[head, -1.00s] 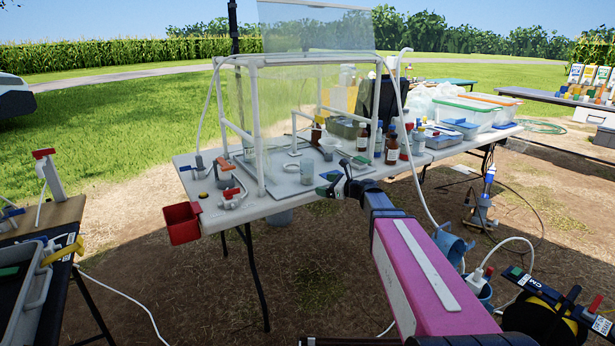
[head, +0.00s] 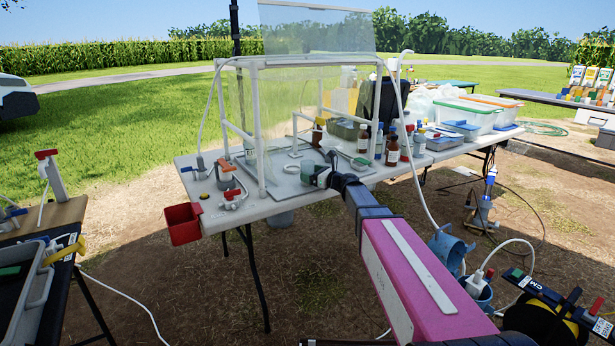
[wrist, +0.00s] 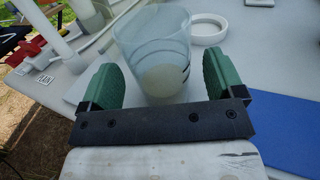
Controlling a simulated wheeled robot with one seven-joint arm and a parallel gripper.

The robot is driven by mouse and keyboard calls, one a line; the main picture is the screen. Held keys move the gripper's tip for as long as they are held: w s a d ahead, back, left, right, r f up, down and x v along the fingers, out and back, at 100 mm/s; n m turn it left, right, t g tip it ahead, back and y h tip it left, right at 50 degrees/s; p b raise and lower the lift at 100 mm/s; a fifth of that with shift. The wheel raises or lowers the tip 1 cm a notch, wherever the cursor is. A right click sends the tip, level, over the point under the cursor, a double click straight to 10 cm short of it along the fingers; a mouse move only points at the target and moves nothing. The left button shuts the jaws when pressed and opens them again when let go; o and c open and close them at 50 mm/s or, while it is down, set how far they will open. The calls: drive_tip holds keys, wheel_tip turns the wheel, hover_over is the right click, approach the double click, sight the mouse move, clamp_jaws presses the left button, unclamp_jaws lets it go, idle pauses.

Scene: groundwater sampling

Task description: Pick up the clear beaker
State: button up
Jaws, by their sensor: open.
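The clear beaker (wrist: 155,50) stands upright on the white table in the wrist view, with graduation lines on its wall and a pale round patch seen at its bottom. My gripper (wrist: 162,85) is open, with one green-padded finger on the left of the beaker and one on the right. The beaker's near side lies between the fingers, and a small gap shows on the left. In the head view my gripper (head: 322,178) is at the table's front part, and the beaker there is mostly hidden by it.
A white ring (wrist: 208,28) lies behind the beaker, and a blue flat item (wrist: 288,130) lies to the right. In the head view, a clear-walled frame (head: 258,125) stands left of my gripper. Brown bottles (head: 392,152) stand to the right. A red bin (head: 183,223) hangs at the table's left corner.

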sight(306, 171)
drive_tip(key=x, duration=0.3)
drive_tip(key=shift+w+f, duration=0.1)
drive_tip(key=shift+f, duration=0.05)
drive_tip(key=c, duration=1.1)
drive_tip(key=shift+o, duration=0.2)
